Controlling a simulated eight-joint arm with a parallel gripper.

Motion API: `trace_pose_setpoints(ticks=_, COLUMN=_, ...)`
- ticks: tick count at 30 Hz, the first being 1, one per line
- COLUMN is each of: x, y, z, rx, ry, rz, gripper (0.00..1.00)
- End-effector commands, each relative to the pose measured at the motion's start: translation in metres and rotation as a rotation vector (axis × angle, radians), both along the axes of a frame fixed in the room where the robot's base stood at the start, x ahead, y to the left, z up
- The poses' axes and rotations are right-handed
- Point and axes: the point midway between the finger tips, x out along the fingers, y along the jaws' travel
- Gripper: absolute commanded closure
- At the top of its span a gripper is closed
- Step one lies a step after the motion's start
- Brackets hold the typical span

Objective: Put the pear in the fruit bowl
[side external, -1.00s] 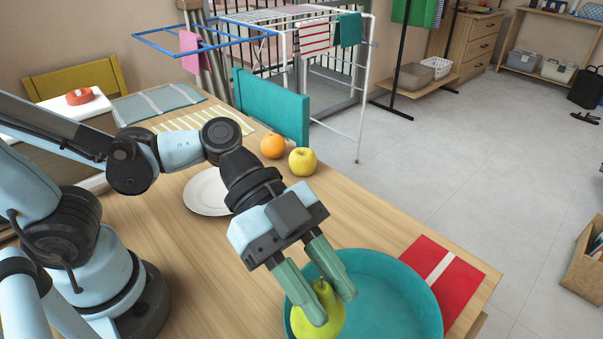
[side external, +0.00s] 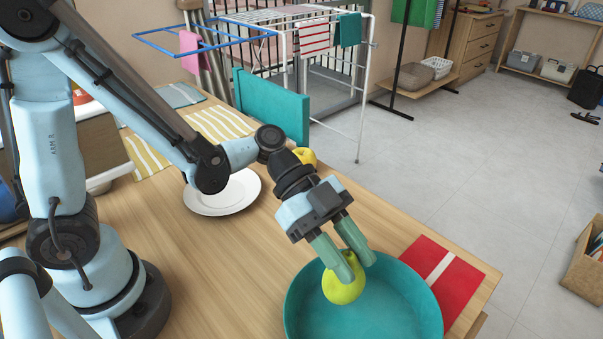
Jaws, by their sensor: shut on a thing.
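The yellow-green pear (side external: 343,288) is held between the green fingers of my gripper (side external: 354,262) in the side external view. My gripper is shut on it, and the fingers cover its upper part. The teal fruit bowl (side external: 400,310) stands at the front of the table, its near edge cut off by the frame. The pear shows in front of the bowl's left inside. It appears to be over the bowl; I cannot tell whether it touches the bottom.
A white plate (side external: 222,193) lies on the wooden table (side external: 215,265) left of my gripper. A yellow apple (side external: 305,156) is partly hidden behind my arm. A red cloth with a pale stripe (side external: 455,285) lies right of the bowl. A teal chair back (side external: 271,107) stands at the far edge.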

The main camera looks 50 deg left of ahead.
Motion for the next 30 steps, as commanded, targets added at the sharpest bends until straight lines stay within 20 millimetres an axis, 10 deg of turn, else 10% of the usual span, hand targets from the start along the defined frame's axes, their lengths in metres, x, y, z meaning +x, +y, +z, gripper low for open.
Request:
trace_pose_setpoints(ticks=29, x=0.001, y=0.000, z=-0.043, rx=0.000, ry=0.000, rz=0.001, gripper=1.00)
trace_pose_setpoints(ticks=30, x=0.001, y=0.000, z=-0.043, rx=0.000, ry=0.000, rz=0.001, gripper=0.62)
